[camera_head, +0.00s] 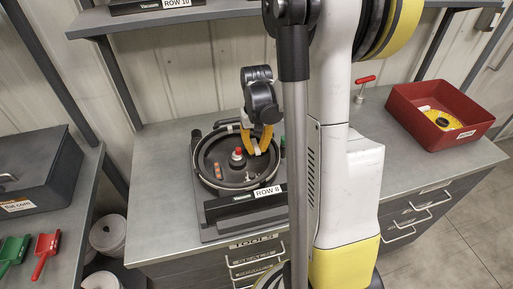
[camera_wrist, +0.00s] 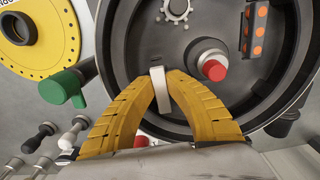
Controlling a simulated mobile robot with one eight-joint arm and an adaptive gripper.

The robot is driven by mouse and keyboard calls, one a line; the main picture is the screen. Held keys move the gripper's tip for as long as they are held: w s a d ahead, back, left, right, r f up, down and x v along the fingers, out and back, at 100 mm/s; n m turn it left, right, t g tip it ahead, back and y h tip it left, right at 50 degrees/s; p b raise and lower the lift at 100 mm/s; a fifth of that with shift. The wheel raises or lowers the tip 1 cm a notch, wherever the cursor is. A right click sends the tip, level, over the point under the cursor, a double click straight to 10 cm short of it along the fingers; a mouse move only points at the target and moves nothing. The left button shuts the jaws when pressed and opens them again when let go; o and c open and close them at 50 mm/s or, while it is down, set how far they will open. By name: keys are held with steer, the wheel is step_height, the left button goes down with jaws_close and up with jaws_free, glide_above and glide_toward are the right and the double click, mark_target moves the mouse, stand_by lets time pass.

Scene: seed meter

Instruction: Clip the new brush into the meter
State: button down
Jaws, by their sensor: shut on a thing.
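The meter (camera_head: 209,180) is a round black housing with a rim, on a dark base labelled ROW 8, on the middle bench. Its open bowl fills much of the wrist view (camera_wrist: 110,25), with a red-capped hub (camera_wrist: 212,68), a small gear (camera_wrist: 175,12) and an orange-dotted strip (camera_wrist: 255,32). My gripper (camera_wrist: 160,80) has its yellow fingers closed on a slim pale piece with a dark tip, probably the brush (camera_wrist: 160,92). It is over the bowl near the rim. I cannot tell whether the piece touches the meter. In the head view my gripper (camera_head: 257,148) hides part of the bowl.
A green handle (camera_wrist: 65,88) sits at the meter's edge. A yellow disc (camera_wrist: 70,35) and several knobbed pieces (camera_wrist: 40,137) lie beside it in the wrist view. A red bin (camera_head: 440,95) stands at right. A shelf (camera_head: 210,10) hangs above. The bench's left front is clear.

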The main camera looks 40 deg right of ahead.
mark_target(257, 147)
steer(key=shift+f, duration=0.15)
steer(key=shift+f+b, duration=0.25)
steer(key=shift+b, duration=0.15)
steer(key=shift+f+b, duration=0.5)
steer(key=shift+b, duration=0.15)
stand_by(1.4)
steer(key=shift+d, duration=0.1)
steer(key=c, duration=1.4)
jaws_free()
steer(key=shift+c, duration=0.4)
steer(key=shift+r+p, duration=3.45)
steer(key=shift+r, duration=1.35)
